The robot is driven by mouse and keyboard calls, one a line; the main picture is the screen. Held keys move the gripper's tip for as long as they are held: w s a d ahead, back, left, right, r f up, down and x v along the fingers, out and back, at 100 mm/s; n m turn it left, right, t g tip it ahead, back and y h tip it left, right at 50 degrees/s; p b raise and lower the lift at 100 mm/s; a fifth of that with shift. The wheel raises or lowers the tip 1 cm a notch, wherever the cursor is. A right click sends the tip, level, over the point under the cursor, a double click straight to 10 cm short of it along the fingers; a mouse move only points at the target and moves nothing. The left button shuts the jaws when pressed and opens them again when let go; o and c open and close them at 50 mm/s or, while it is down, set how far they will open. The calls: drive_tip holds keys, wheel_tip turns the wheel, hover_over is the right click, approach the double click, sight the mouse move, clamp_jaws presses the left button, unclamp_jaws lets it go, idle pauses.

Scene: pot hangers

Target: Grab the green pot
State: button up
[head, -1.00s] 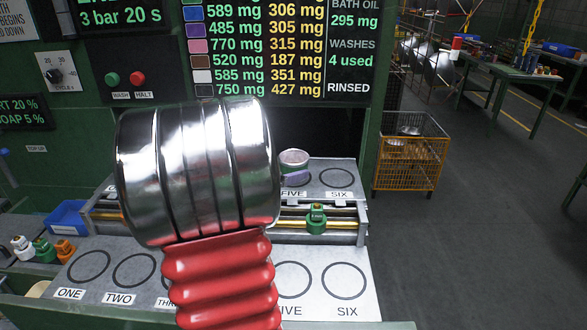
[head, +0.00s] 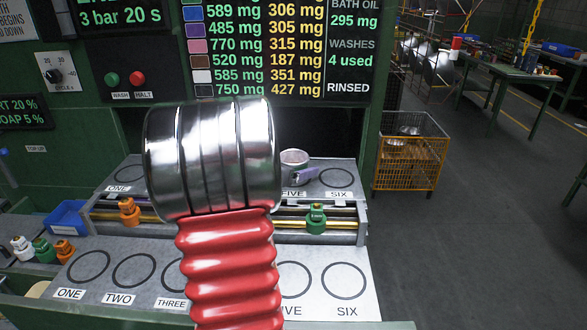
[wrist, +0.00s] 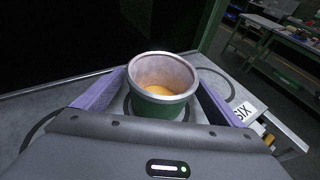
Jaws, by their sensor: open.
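The green pot (wrist: 160,104) stands upright in the wrist view, with a pale pinkish rim and inside and an orange-yellow patch at the bottom. My gripper (wrist: 163,84) is open, with one purple finger on each side of the pot. I cannot tell whether either finger touches it. In the head view, only the pot's pale rim (head: 294,156) shows clearly, on the back shelf near circle FIVE. A purple finger of my gripper (head: 304,175) shows just in front of it. My own arm hides much of the shelf's middle.
A rail with an orange slider (head: 129,212) and a green slider (head: 316,219) runs in front of the back shelf. The front shelf (head: 320,258) has marked circles. A dark opening lies behind the pot. An orange wire basket (head: 408,163) stands right, beside open floor.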

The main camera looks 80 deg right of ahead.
drive_tip(key=shift+c, duration=0.6)
drive_tip(key=c, duration=1.1)
drive_tip(key=shift+r, duration=0.1)
drive_tip(key=shift+c, duration=0.2)
wheel_tip(320, 180, up, 10)
